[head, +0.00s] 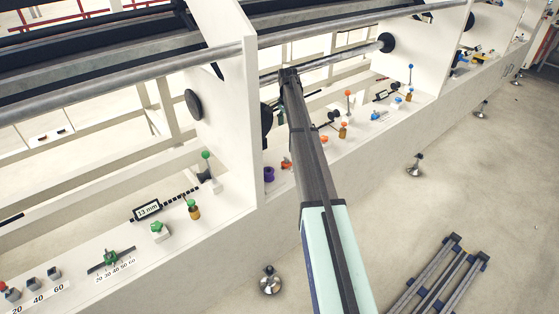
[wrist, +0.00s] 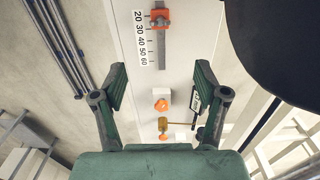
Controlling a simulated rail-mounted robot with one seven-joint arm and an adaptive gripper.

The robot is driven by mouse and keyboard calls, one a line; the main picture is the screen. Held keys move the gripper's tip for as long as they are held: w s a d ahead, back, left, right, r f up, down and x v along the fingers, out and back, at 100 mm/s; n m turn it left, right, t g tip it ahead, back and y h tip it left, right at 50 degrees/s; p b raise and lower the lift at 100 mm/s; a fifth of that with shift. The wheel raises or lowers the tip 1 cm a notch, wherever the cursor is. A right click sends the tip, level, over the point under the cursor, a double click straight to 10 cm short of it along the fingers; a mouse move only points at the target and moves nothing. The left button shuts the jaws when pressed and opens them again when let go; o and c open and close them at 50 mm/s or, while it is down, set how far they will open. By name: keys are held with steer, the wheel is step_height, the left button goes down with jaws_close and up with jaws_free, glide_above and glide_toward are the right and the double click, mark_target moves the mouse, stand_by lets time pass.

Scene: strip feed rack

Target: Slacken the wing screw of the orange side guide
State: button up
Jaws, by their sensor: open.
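The orange side guide (wrist: 160,19) sits on a dark slide beside a white scale (wrist: 141,40) marked 20 to 60, at the top of the wrist view. My gripper (wrist: 161,80) is open and empty above the panel. The guide lies beyond its fingertips, towards the top of the picture. My arm hides the gripper in the head view.
An orange knob on a white block (wrist: 162,104) and a brass-stemmed orange knob (wrist: 163,123) show between the fingers. A large black disc (wrist: 285,40) fills the upper right. A purple knob (head: 268,174) and green fittings (head: 110,258) lie left of my arm.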

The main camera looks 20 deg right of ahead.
mark_target(287, 160)
step_height(287, 160, down, 17)
steer(key=p, duration=0.5)
steer(key=shift+d+f, duration=0.15)
steer(key=shift+f, duration=0.05)
steer(key=c, duration=1.2)
